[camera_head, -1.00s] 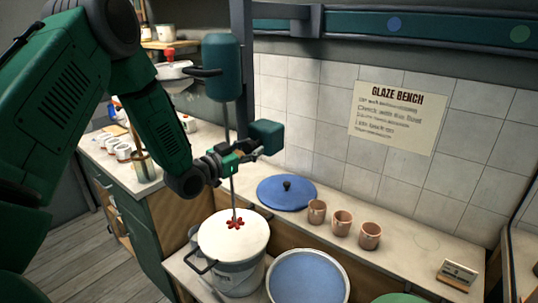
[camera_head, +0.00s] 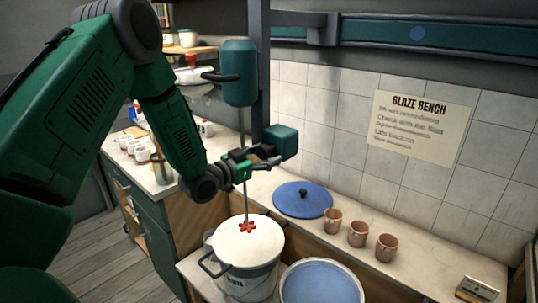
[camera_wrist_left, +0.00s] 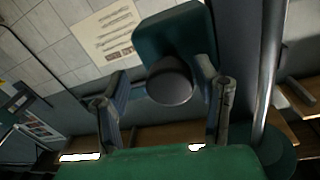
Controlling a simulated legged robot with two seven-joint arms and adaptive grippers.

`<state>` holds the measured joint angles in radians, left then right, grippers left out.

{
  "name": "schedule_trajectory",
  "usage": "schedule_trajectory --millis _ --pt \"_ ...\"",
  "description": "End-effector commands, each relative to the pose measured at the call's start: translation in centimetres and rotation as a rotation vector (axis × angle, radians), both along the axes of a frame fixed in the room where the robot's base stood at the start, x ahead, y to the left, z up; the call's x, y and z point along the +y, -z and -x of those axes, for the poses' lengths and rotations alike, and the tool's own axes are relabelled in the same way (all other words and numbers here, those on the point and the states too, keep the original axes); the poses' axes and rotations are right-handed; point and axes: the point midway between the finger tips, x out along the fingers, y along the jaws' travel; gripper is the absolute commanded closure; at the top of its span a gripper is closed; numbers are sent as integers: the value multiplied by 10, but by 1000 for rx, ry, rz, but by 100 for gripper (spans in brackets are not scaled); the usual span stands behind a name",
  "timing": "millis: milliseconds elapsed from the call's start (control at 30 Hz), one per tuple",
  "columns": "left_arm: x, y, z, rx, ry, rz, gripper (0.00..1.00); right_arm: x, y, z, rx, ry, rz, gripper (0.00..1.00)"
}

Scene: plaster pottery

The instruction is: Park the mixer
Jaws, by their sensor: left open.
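The mixer (camera_head: 239,80) has a teal motor body with a black side handle. Its thin shaft runs down to a red paddle (camera_head: 247,227) at the white surface in a pale bucket (camera_head: 246,284). A teal block (camera_head: 285,138) stands right of the shaft; how it joins the mixer is hidden. My left gripper (camera_head: 268,156) is at the block, just right of the shaft. In the left wrist view, its open fingers (camera_wrist_left: 162,100) stand on either side of a dark round knob (camera_wrist_left: 169,82) on the teal block (camera_wrist_left: 172,35), with gaps showing. My right gripper is not in view.
A dark post (camera_head: 258,60) rises behind the mixer to a teal wall rail (camera_head: 380,32). A blue lid (camera_head: 290,206), several clay cups (camera_head: 358,234) and a blue-filled basin (camera_head: 322,286) are right of the bucket. White cups (camera_head: 142,154) stand on the left counter.

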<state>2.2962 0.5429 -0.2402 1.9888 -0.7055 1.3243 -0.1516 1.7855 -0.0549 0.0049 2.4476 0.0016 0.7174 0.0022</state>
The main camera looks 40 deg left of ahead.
Motion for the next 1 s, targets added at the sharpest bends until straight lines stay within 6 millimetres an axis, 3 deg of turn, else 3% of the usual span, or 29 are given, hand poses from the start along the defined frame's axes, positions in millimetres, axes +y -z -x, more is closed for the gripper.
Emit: schedule_trajectory --millis 500,700,1000 --pt "6 -2 97 0 -1 -3 44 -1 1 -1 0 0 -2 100" --pt "9 -1 111 0 -1 -1 44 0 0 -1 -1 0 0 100" --pt "8 -1 112 -1 0 -2 44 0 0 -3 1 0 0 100"
